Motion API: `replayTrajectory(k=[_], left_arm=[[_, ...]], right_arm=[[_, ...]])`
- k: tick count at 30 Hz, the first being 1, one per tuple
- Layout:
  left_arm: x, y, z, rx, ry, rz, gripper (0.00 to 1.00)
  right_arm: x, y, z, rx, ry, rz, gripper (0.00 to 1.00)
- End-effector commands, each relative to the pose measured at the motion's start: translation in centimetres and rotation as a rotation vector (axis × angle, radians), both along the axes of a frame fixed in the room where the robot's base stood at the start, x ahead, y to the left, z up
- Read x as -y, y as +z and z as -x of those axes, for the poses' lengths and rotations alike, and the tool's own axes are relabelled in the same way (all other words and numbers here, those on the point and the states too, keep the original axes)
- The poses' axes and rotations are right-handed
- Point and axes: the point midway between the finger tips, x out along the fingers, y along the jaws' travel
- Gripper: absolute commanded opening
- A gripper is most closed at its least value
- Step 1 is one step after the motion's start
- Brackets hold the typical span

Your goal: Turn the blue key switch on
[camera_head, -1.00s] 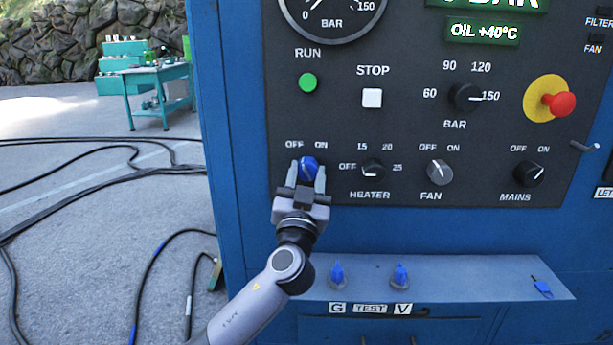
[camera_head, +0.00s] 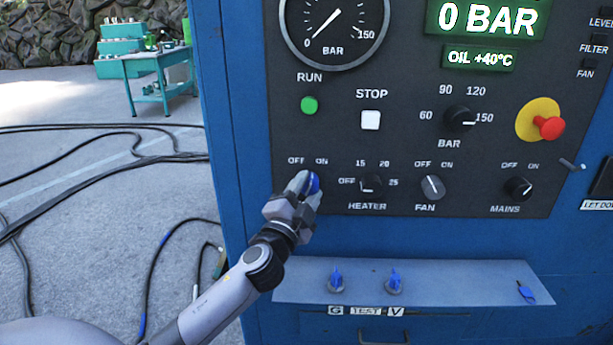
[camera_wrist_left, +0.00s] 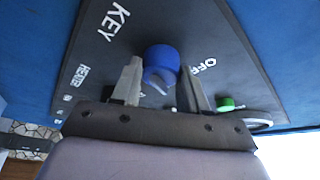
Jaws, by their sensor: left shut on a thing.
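The blue key switch (camera_head: 314,184) sits at the lower left of the dark control panel, under the OFF and ON labels. My left gripper (camera_head: 306,186) is shut on it, with one finger on each side, and is tilted over to the right. In the left wrist view the round blue switch (camera_wrist_left: 161,61) shows between the two fingertips (camera_wrist_left: 160,75), near the KEY and OFF lettering. The gripper hides part of the switch in the head view. My right gripper is in neither view.
The heater knob (camera_head: 371,184), fan knob (camera_head: 432,187) and mains knob (camera_head: 518,188) lie to the right. A red mushroom button (camera_head: 549,127) stands out farther right. Below, a blue shelf (camera_head: 440,282) juts out with blue-handled valves (camera_head: 394,282). Black hoses lie on the floor at left.

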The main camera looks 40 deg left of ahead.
Motion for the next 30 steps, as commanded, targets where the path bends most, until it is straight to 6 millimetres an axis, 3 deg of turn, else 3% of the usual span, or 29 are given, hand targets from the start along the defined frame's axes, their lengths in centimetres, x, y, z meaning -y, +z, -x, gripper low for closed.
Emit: replayTrajectory(k=[1, 9, 28, 29, 30], left_arm=[[-0.1, 0.4, 0.0, -0.022, 0.001, -0.028, 0.13], [-0.1, 0.3, 0.0, -0.085, 0.001, -0.134, 0.13], [-0.1, 0.0, 0.0, -0.109, 0.002, -0.177, 0.13], [-0.1, 0.0, 0.0, -0.109, 0.002, -0.177, 0.50], [-0.1, 0.0, 0.0, -0.109, 0.002, -0.177, 0.63]], right_arm=[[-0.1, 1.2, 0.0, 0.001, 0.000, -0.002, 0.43], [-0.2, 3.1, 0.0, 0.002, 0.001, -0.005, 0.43], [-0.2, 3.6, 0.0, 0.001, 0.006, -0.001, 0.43], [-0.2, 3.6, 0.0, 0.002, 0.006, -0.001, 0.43], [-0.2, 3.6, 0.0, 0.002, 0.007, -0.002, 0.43]])
